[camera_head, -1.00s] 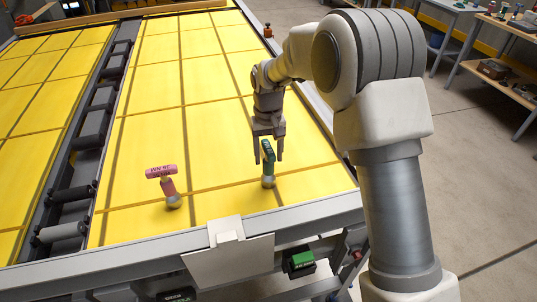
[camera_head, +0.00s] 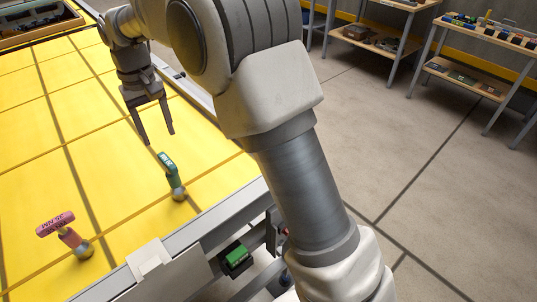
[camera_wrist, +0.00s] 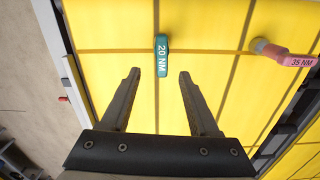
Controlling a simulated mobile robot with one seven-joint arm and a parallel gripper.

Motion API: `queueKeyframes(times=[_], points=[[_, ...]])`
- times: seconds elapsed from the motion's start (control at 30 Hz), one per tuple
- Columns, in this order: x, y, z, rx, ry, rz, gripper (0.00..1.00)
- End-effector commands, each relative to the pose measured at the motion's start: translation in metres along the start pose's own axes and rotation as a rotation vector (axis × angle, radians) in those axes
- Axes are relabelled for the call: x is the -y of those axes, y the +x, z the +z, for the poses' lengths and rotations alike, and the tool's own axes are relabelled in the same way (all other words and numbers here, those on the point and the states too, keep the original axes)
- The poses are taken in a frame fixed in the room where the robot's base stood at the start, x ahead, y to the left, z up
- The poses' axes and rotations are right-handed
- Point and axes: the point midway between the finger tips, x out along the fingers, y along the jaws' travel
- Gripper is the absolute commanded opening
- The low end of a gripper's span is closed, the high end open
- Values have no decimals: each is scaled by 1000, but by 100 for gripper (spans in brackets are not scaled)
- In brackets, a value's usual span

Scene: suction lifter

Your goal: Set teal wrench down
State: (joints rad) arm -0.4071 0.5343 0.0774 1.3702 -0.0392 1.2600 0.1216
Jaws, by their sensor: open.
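The teal wrench (camera_head: 173,180) stands upright on its round metal end on the yellow panel (camera_head: 25,175), near the front edge. In the wrist view its teal top, marked 20 NM (camera_wrist: 162,57), shows just beyond the fingertips. My gripper (camera_head: 159,139) is open and empty, apart from the wrench and behind and above it in the head view. The wrist view shows both fingers spread, with a clear gap between the fingertips (camera_wrist: 159,72).
A pink wrench (camera_head: 66,234) marked 35 NM stands to the left of the teal one. A grey rail (camera_head: 225,207) borders the panel, with a small green-topped box (camera_head: 236,257) below. Shelves (camera_head: 470,60) stand at the back right, across open floor.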

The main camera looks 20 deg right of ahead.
Motion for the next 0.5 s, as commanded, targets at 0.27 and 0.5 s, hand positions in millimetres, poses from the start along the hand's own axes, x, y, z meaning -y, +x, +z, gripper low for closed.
queueKeyframes(times=[0.27, 0.5], points=[[-49, -56, 55, -105, 70, 7, 61], [-89, -91, 127, -212, 147, 21, 61]])
